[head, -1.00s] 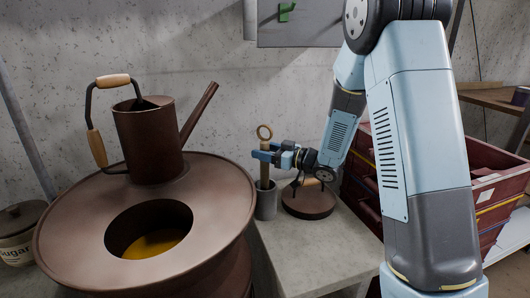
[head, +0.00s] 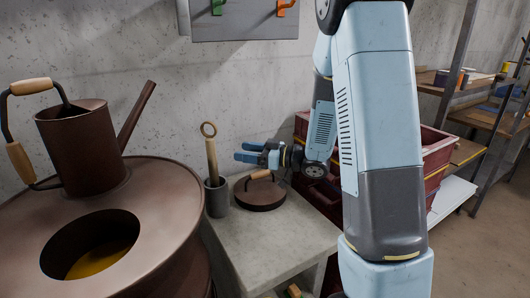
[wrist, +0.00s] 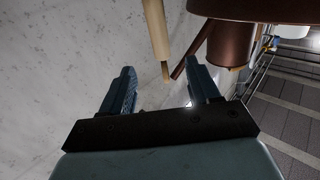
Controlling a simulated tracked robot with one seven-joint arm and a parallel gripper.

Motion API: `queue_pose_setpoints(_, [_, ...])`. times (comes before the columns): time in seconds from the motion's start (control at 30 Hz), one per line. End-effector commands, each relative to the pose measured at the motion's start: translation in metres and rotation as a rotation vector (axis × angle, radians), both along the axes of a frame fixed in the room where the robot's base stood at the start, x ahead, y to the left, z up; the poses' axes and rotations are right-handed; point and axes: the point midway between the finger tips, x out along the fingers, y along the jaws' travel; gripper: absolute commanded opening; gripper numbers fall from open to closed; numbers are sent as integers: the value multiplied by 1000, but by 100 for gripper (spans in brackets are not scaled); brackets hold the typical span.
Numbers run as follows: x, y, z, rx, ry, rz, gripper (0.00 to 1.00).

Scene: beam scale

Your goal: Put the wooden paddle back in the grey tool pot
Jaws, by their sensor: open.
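The wooden paddle (head: 211,154) stands in the grey tool pot (head: 217,198), its ring end up and leaning slightly. The pot is on the small grey table, at the left of a brown lid. My gripper (head: 239,152) is open and empty, to the right of the paddle's handle and apart from it. In the wrist view the paddle (wrist: 157,30) shows beyond the open fingers of my gripper (wrist: 160,85), not between them. The paddle's lower end is hidden inside the pot.
A brown round lid (head: 259,194) with a wooden handle lies beside the pot on the grey table (head: 270,238). A large brown drum (head: 160,215) with a watering can (head: 85,150) stands at the left. Dark red crates (head: 434,150) are behind my arm.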

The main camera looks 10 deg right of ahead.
Motion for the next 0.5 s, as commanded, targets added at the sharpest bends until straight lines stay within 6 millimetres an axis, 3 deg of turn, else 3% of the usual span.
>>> queue_pose_setpoints(0.27, [17,-12,22,-125,-34,-161,61])
queue_pose_setpoints(0.5, [30,-55,64,-325,-18,-488,61])
